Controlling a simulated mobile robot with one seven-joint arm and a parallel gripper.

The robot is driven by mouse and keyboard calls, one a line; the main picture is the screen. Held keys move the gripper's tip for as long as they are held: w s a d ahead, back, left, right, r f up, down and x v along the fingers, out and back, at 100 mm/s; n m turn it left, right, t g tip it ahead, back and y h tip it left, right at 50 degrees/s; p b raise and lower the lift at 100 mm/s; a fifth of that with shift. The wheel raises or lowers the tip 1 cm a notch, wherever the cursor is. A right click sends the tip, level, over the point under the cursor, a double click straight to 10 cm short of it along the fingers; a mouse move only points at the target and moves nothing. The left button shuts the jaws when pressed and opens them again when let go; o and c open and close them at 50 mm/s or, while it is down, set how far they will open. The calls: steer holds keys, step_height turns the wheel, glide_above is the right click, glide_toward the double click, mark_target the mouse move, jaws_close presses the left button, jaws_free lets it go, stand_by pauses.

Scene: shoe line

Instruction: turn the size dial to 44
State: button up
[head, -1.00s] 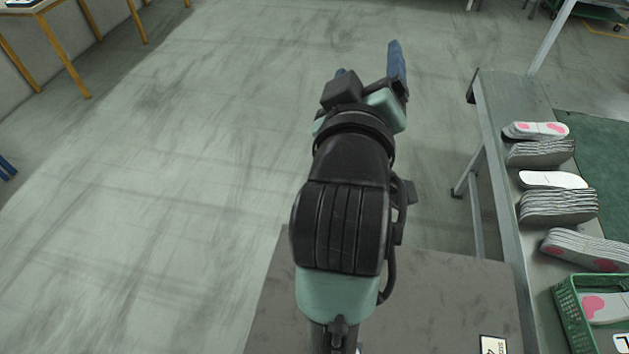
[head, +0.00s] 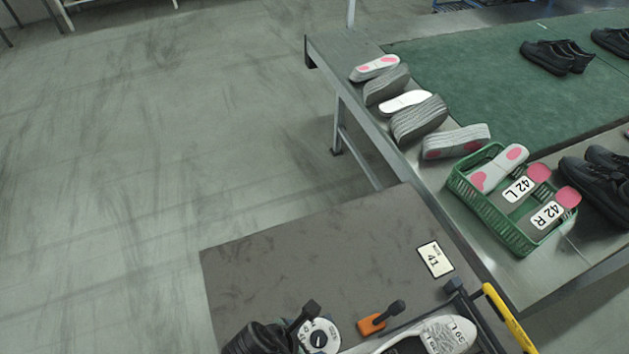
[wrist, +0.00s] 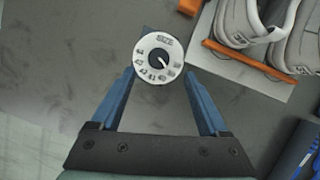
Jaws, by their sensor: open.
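The size dial (head: 320,338) is a white disc with dark numbers and a dark pointer, at the bottom edge of the head view. In the wrist view the dial (wrist: 158,58) lies just ahead of my gripper (wrist: 160,73), between its blue fingertips. The fingers are open and apart, with space on both sides of the dial. The dial's pointer slants to the lower right; the number it marks is too small to read surely. A card (head: 435,260) on the grey bench top reads 41.
An orange-based lever (head: 372,323) and a light shoe (head: 440,335) stand right of the dial. A yellow bar (head: 508,316) is at the bench's right edge. A green crate (head: 500,222) with insoles stands on the side table. The bench top left of the card is clear.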

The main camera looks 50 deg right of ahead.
mark_target(318, 337)
steer(key=x, duration=0.7)
steer(key=shift+d+f+b, duration=0.15)
steer(key=shift+f+b, duration=0.15)
steer(key=shift+f, duration=0.1)
jaws_close()
